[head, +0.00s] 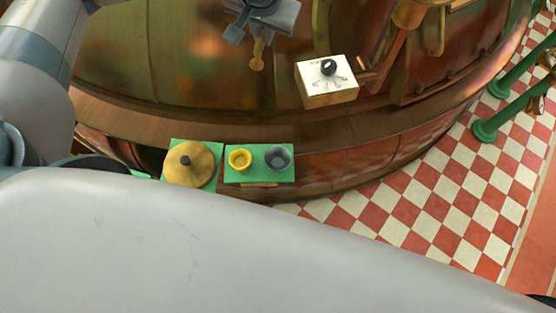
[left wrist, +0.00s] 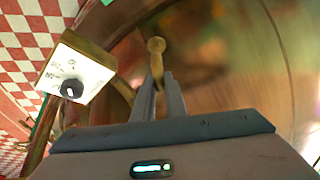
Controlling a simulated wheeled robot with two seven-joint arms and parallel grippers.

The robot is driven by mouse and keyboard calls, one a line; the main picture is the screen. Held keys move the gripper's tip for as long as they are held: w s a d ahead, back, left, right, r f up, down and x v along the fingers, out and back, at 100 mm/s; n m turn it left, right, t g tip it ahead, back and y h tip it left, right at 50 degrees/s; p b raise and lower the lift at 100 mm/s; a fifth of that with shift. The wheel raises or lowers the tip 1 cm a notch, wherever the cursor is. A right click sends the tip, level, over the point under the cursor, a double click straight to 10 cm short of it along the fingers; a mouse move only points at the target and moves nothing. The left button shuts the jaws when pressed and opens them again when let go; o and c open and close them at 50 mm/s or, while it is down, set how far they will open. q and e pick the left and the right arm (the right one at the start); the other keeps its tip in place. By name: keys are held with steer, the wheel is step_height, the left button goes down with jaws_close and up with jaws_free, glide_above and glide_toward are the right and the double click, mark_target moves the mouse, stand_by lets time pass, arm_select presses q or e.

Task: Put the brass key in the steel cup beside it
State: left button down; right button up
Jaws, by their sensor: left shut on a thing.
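My left gripper (head: 248,35) is at the top of the head view, shut on the brass key (head: 258,56). In the left wrist view the key (left wrist: 157,54) sticks out beyond the two fingertips (left wrist: 158,82), its rounded end outermost. The grey steel cup (head: 278,157) stands on the right part of a green-topped ledge (head: 259,178), lower in the head view and well apart from the key. A yellow brass cup (head: 240,158) stands just left of it. The inside of the steel cup looks dark. My right gripper is not in view.
A white-faced box with a black dial (head: 327,80) is right of my gripper. The large copper kettle (head: 170,55) fills the back. Green posts (head: 486,130) stand at right.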

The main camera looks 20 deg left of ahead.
arm_select(q)
steer(key=s+d+f+m+g+h, duration=0.2)
steer(key=s+f+m, duration=0.4)
steer(key=f+m, duration=0.3)
steer(key=s+d+f+m+g+h, duration=0.2)
steer(key=s+d+f+m+h, duration=0.2)
steer(key=f+m, duration=0.5)
step_height(320, 180, down, 4)
steer(key=shift+s+d+r+g+h, duration=0.15)
steer(key=shift+s+d+g+h, duration=0.2)
steer(key=shift+s+d, duration=0.55)
steer(key=shift+f+p, duration=0.85)
steer(key=shift+f, duration=2.1)
steer(key=shift+f+p, duration=0.4)
steer(key=shift+f, duration=1.65)
steer(key=shift+f, duration=0.1)
